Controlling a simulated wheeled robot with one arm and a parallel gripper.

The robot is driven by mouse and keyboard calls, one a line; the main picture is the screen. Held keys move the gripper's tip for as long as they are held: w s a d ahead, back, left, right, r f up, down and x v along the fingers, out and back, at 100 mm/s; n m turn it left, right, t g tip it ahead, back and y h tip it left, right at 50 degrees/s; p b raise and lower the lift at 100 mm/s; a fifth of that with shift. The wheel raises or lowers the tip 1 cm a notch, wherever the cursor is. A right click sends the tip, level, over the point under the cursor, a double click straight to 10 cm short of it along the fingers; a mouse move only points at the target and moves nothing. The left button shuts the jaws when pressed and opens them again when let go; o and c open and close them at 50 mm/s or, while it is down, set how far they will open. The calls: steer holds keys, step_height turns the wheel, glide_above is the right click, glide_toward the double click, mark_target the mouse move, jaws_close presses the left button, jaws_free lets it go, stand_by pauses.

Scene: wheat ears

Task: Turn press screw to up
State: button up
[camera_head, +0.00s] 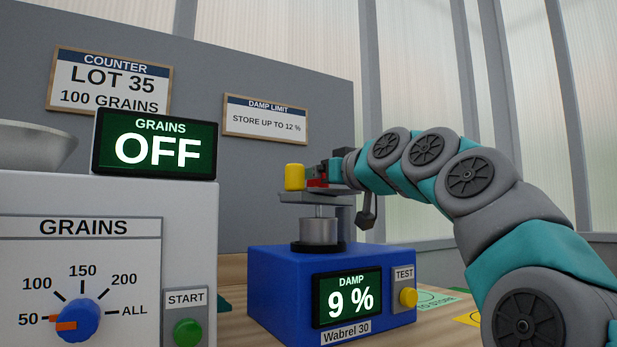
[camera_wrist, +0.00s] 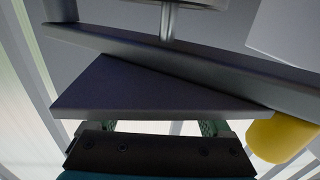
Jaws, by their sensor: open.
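The press stands on top of the blue damp meter (camera_head: 285,280), labelled Wabrel 30. Its yellow knob (camera_head: 295,177) sits at the left end of the press top, above a grey cylinder (camera_head: 318,231). The knob also shows at the right edge of the wrist view (camera_wrist: 283,138). My gripper (camera_head: 322,176) is open at the press top, just right of the knob and apart from it. In the wrist view, a flat grey bar (camera_wrist: 140,92) lies right in front of the jaws, and a thin metal rod (camera_wrist: 168,22) stands beyond. I cannot tell whether the jaws touch the bar.
The meter's display (camera_head: 347,297) reads DAMP 9 %, with a yellow TEST button (camera_head: 408,297) beside it. A grain counter (camera_head: 95,250) reading OFF stands at left, with a metal bowl (camera_head: 35,145) on top. Signs hang on the grey panel (camera_head: 220,75) behind.

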steer(key=shift+w+a, duration=0.35)
steer(key=shift+w, duration=0.05)
steer(key=shift+c, duration=0.2)
jaws_close()
stand_by(0.4)
